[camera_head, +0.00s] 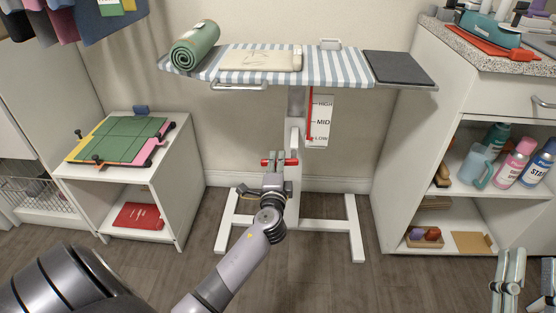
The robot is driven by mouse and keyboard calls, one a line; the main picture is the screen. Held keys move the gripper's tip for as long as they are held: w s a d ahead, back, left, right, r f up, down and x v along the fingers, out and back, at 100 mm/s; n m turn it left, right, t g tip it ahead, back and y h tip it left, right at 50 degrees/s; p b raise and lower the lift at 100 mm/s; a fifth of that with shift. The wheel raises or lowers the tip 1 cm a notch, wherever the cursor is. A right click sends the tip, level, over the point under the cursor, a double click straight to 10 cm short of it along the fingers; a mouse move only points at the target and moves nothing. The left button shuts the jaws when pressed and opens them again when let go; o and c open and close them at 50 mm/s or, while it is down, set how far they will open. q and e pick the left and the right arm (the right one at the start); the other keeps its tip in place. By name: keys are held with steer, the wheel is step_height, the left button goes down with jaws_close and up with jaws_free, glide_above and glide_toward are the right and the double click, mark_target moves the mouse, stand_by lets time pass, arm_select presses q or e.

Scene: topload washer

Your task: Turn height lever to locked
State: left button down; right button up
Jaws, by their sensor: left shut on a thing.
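The striped ironing board (320,65) stands against the wall on a white post and base. A scale (320,121) on the post reads HIGH, MID and LOW, with a red pointer beside LOW. The red height lever (293,162) sits low on the post and shows on both sides of the fingers. My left gripper (274,163) is shut on the lever, and its fingers hide the lever's middle. My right gripper (528,278) is at the bottom right, its two fingers apart and empty, partly cut off by the frame.
A green roll (195,45), a beige cloth (261,60) and a dark pad (398,68) lie on the board. A white side table (180,190) stands left. A shelf unit (402,155) with bottles stands right. The floor beside the base is clear.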

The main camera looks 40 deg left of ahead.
arm_select(q)
steer(key=shift+r+m+p, duration=0.2)
steer(key=shift+m+p, duration=0.2)
steer(key=shift+m, duration=0.3)
arm_select(e)
steer(key=shift+w+d+f+g+h, duration=0.1)
steer(key=shift+w+f+g+h, duration=0.15)
steer(key=shift+f+g, duration=0.35)
steer(key=shift+w+a+f+g+h, duration=0.15)
steer(key=shift+w+f+g, duration=0.2)
steer(key=shift+f, duration=0.55)
steer(key=shift+w+d+f+g+h, duration=0.2)
steer(key=shift+f+g, duration=0.25)
steer(key=shift+f, duration=0.3)
arm_select(q)
steer(key=c, duration=1.5)
jaws_free()
arm_select(e)
steer(key=shift+w, duration=0.1)
arm_select(q)
steer(key=v, duration=1.2)
